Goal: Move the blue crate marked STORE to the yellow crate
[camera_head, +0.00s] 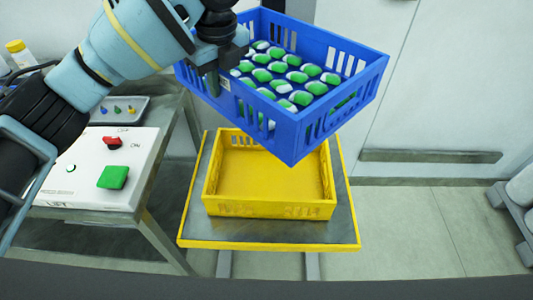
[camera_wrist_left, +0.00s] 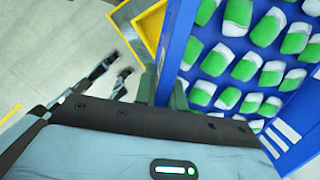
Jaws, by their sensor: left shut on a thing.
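The blue crate (camera_head: 292,142) is full of green-and-white capsule-like pieces and hangs tilted in the air. My left gripper (camera_head: 214,80) is shut on its left wall. In the left wrist view the blue crate (camera_wrist_left: 177,48) fills the right side, beside the gripper finger. My right gripper is out of view.
The yellow-edged platform (camera_head: 335,232) stands right of a bench carrying a white control box (camera_head: 80,181) with a red switch and green button. A tray (camera_head: 119,110) of small coloured pieces lies behind it. Open floor (camera_head: 410,235) is at the right, with a rack at the edge.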

